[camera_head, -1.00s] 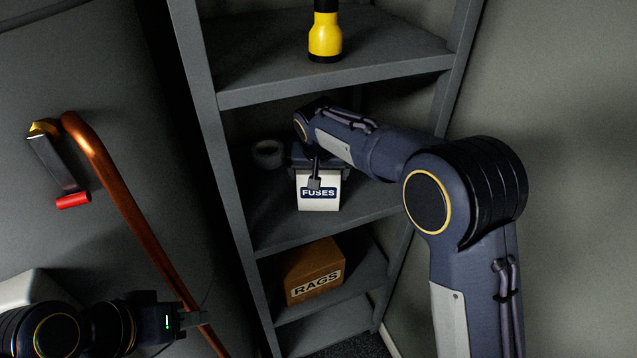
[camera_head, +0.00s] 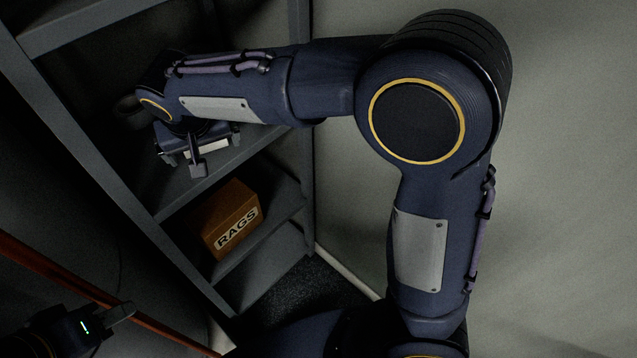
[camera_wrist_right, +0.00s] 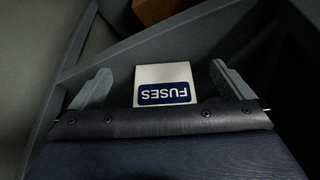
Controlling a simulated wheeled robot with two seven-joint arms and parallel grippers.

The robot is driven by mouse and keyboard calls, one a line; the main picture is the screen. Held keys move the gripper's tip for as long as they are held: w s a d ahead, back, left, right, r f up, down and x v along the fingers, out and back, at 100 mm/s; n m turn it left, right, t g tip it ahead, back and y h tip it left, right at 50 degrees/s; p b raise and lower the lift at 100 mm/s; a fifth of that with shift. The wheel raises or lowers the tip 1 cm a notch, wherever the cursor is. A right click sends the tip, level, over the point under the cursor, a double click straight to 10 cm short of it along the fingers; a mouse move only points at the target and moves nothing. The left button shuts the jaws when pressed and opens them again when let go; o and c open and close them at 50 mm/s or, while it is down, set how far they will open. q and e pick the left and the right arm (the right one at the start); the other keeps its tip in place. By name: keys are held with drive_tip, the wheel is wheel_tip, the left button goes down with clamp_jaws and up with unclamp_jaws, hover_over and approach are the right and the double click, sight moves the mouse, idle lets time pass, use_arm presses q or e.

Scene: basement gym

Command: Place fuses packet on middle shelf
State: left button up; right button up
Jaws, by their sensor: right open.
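The fuses packet (camera_wrist_right: 165,84), white with a blue FUSES label, rests on the grey middle shelf (camera_wrist_right: 120,62) in the right wrist view. My right gripper (camera_wrist_right: 163,82) is open, with one finger on each side of the packet and visible gaps to it. In the head view my right gripper (camera_head: 192,158) is at the middle shelf (camera_head: 255,146), and it hides most of the packet, of which a pale strip (camera_head: 208,150) shows. My left gripper (camera_head: 118,314) is at the lower left, away from the shelves; its jaw opening is unclear.
A brown RAGS box (camera_head: 232,218) stands on the shelf below. The upper shelf (camera_head: 75,22) is partly in view at the top left. A copper pipe (camera_head: 60,273) runs past my left gripper. A bare wall (camera_head: 560,180) is at the right.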

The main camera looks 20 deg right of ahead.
drive_tip(key=s+d+r+m+y, duration=0.1)
drive_tip(key=s+d+y, duration=0.1)
drive_tip(key=s+d, duration=0.45)
drive_tip(key=s+d+y, duration=0.1)
drive_tip(key=s+d, duration=0.2)
drive_tip(key=d, duration=0.7)
drive_tip(key=s+d+f, duration=0.1)
drive_tip(key=s+d, duration=0.1)
drive_tip(key=s, duration=0.5)
drive_tip(key=s+d+f+t, duration=0.1)
drive_tip(key=s+d+f, duration=0.1)
drive_tip(key=s, duration=0.6)
drive_tip(key=shift+d+f+m+y, duration=0.2)
drive_tip(key=shift+d+m+y, duration=0.1)
drive_tip(key=shift+y, duration=0.1)
